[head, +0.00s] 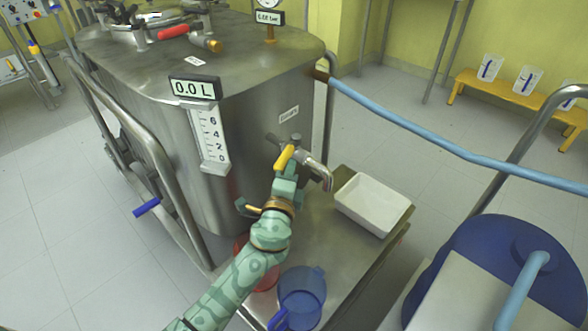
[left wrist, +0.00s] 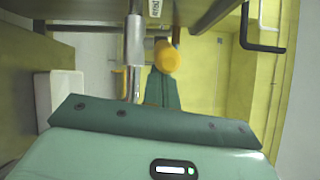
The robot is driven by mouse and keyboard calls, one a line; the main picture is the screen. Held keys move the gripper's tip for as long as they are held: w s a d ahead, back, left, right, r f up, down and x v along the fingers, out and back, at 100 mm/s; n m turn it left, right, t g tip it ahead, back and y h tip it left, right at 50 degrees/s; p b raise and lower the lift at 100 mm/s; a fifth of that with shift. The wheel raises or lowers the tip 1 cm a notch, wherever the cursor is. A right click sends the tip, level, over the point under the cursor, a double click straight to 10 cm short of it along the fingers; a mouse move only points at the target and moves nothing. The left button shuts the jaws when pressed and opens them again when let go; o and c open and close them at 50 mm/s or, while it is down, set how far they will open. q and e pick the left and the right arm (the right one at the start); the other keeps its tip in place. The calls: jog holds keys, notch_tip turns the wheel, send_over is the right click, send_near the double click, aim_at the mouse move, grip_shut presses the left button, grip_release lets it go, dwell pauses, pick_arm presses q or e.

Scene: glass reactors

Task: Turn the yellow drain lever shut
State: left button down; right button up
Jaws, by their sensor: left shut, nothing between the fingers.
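The yellow drain lever (head: 284,157) sits on the metal drain tap (head: 318,172) low on the front of the steel tank. It slants down and to the left from the valve. My left gripper (head: 287,175) is shut and empty, right at the lever's lower end; whether it touches cannot be told. In the left wrist view the lever's rounded yellow end (left wrist: 166,57) is close in front of the green fingers (left wrist: 160,92), with the tap's pipe (left wrist: 134,45) beside it. My right gripper is not in view.
The steel tank (head: 255,100) has a 0.0 L display (head: 194,88). A white tray (head: 372,204) stands right of the tap on a metal shelf. A blue jug (head: 302,296) and a red vessel (head: 266,279) stand near my arm. A blue barrel (head: 490,262) is at right.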

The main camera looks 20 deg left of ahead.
aim_at(275, 167)
pick_arm(q)
jog(key=a+m+h, duration=0.2)
jog(key=h, duration=0.1)
jog(key=shift+s, duration=0.15)
jog(key=shift+a+h, duration=0.3)
jog(key=shift+h, duration=0.1)
jog(key=shift+a, duration=0.55)
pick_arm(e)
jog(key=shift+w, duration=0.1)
pick_arm(q)
jog(key=shift+a, duration=0.15)
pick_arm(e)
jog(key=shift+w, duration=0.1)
